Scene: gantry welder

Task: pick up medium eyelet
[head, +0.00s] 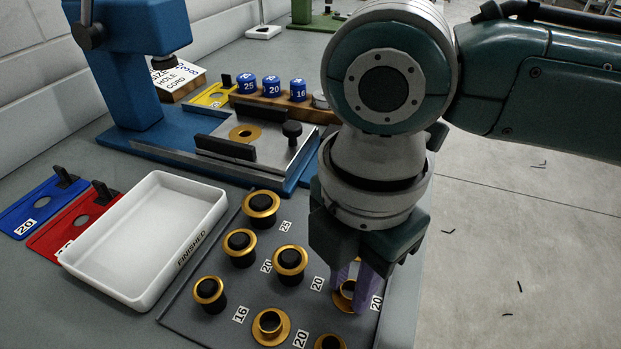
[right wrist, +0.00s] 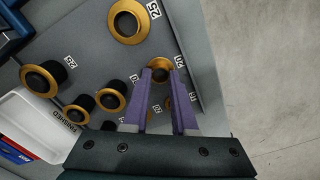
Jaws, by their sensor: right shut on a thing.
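A brass medium eyelet (head: 343,302) with a dark centre is at the right edge of the grey mat, beside a label 20. It also shows in the right wrist view (right wrist: 159,62). My right gripper (head: 356,284) points down, with its purple fingers shut on this eyelet. In the right wrist view the fingertips (right wrist: 160,74) meet its near rim. I cannot tell whether it is clear of the mat. The fingers hide part of it. My left gripper is not in view.
Several brass eyelets, such as one by label 25 (head: 261,204), stand on the grey mat (head: 205,335) close by. A white FINISHED tray (head: 150,292) lies left. A blue press (head: 135,135) stands behind. Open floor (head: 510,250) lies right.

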